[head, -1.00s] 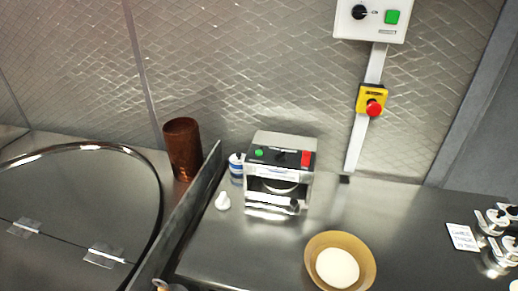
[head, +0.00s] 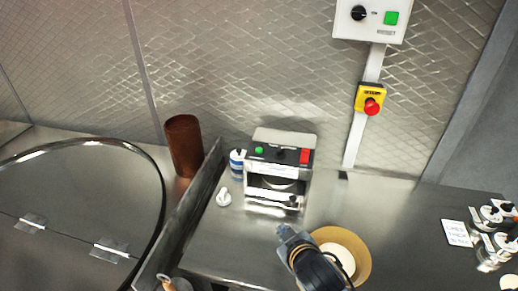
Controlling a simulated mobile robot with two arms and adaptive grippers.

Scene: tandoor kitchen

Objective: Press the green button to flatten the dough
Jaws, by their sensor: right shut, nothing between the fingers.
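The dough press (head: 279,172) is a boxy steel machine standing on the counter near the wall. Its sloped top panel carries a small green button (head: 259,150) at the left and a red switch (head: 305,156) at the right. The press opening faces me, and what lies inside it is unclear. A tan bowl (head: 362,262) with a pale round of dough (head: 337,258) stands in front of it. My right gripper (head: 284,233) is shut and empty, in front of the press and left of the bowl's middle, apart from the button. Its arm partly hides the bowl and dough. My left gripper is out of view.
A wall box (head: 370,17) has another green button (head: 391,18); a red emergency stop (head: 372,106) sits below. A blue-white bottle (head: 237,163) and small white object (head: 224,197) stand left of the press. A metal divider (head: 190,205) runs further left. Metal containers (head: 492,240) stand right.

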